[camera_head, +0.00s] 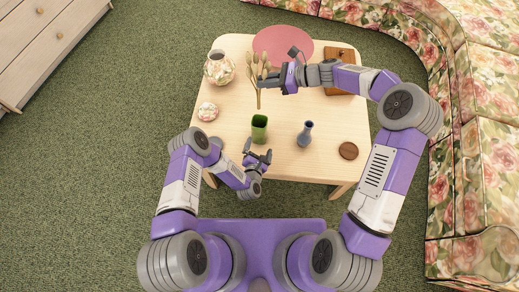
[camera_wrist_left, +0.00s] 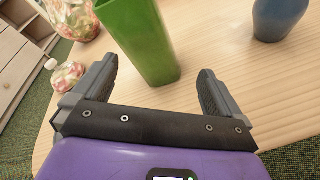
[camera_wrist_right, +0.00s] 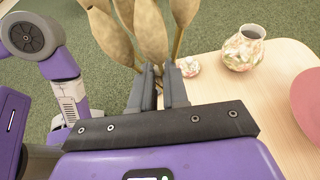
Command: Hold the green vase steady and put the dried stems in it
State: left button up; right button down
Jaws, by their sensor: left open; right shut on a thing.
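The green vase (camera_head: 259,128) stands upright on the table near its front edge. It shows large in the left wrist view (camera_wrist_left: 143,42), just beyond and partly between the open fingers. My left gripper (camera_head: 257,158) is open and empty in front of the vase, apart from it as far as I can see. My right gripper (camera_head: 287,80) is shut on the dried stems (camera_head: 259,78) above the far part of the table. In the right wrist view the pale bud-like heads (camera_wrist_right: 146,32) rise beyond the fingers. The vase is not in the right wrist view.
On the wooden table (camera_head: 229,168) stand a floral vase (camera_head: 219,70), a small floral jar (camera_head: 208,111), a blue vase (camera_head: 305,134), a brown coaster (camera_head: 348,151), a pink round mat (camera_head: 270,40) and a brown board (camera_head: 338,56). A floral sofa (camera_head: 478,110) is at right.

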aim_at(260, 122)
pick_arm(q)
jog(key=n+t, duration=0.1)
jog(key=n, duration=0.1)
jog(key=n+t+y, duration=0.1)
jog(key=n, duration=0.1)
jog(key=shift+s+d+r+n, duration=0.15)
jog(key=shift+d+n, duration=0.05)
jog(key=shift+n, duration=0.1)
jog(key=n, duration=0.1)
jog(key=n+t+y, duration=0.1)
jog(key=n, duration=0.1)
jog(key=shift+s+r+y, duration=0.25)
jog(key=shift+y, duration=0.05)
jog(key=shift+w+n, duration=0.1)
jog(key=shift+n, duration=0.3)
jog(key=w, duration=1.1)
jog(key=shift+w, duration=0.35)
jog(key=shift+c, duration=0.3)
